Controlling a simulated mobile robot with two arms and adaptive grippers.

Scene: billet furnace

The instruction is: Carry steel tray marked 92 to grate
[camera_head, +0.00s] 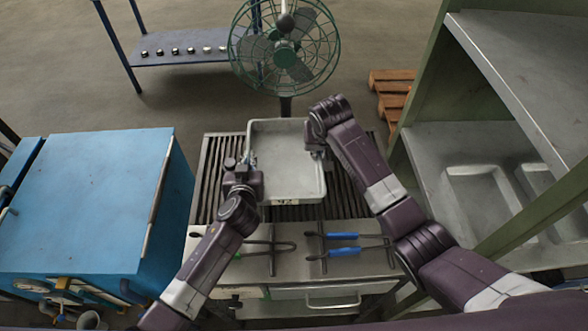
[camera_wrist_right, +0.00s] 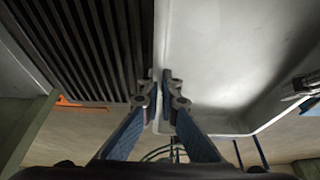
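The steel tray (camera_head: 285,160) marked 92 is a shallow grey pan, with its label on the near edge. It is over the slatted grate (camera_head: 343,195) in the head view; I cannot tell whether it touches the slats. My left gripper (camera_head: 248,160) is at the tray's left rim and looks closed on it, partly hidden by its own arm. My right gripper (camera_head: 317,150) is at the right rim. In the right wrist view its fingers (camera_wrist_right: 163,90) pinch the tray's wall (camera_wrist_right: 161,45), with the dark grate (camera_wrist_right: 85,45) beside it.
A green fan (camera_head: 285,45) stands behind the grate. A blue cabinet (camera_head: 90,195) is at the left, and a metal shelf (camera_head: 470,160) at the right. Tongs and blue-handled tools (camera_head: 343,236) lie on the ledge (camera_head: 285,265) in front. A blue bench (camera_head: 180,45) is behind.

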